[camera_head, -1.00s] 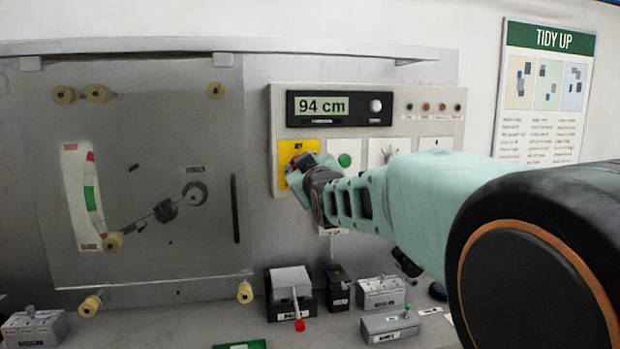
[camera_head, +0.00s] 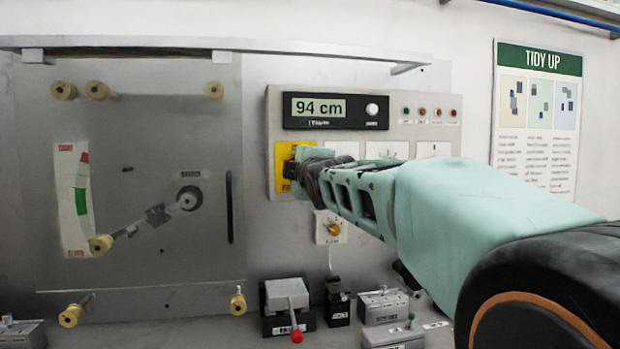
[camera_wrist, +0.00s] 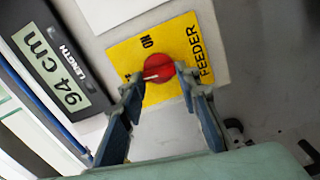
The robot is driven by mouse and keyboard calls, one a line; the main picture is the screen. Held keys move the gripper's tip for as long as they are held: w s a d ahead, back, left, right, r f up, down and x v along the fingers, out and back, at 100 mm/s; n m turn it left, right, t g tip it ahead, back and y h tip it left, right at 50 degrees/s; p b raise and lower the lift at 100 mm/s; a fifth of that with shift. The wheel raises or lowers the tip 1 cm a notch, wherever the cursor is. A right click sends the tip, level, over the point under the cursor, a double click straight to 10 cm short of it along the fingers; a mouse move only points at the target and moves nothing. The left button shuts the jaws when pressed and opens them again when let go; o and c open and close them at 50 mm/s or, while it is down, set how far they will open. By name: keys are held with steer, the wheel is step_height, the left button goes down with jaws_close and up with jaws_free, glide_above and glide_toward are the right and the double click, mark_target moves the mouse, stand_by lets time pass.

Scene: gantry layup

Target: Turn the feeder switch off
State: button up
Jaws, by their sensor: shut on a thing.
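The feeder switch is a red round knob (camera_wrist: 158,68) with a pale pointer line, on a yellow plate (camera_wrist: 180,35) marked FEEDER and ON. In the wrist view the pointer lies away from the ON mark, toward the picture's left. My gripper (camera_wrist: 162,75) has a finger on either side of the knob and is shut on it. In the head view my gripper (camera_head: 297,168) is at the yellow plate (camera_head: 281,152) on the control panel and hides the knob.
A length display (camera_head: 335,110) reading 94 cm sits above the plate. A small yellow knob (camera_head: 333,229) is below the panel. Several small boxes, one with a red-tipped lever (camera_head: 296,336), line the bench.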

steer(key=shift+n+b, duration=0.45)
steer(key=shift+n, duration=0.25)
steer(key=shift+r, duration=0.15)
steer(key=o, duration=1.2)
steer(key=shift+c, duration=0.2)
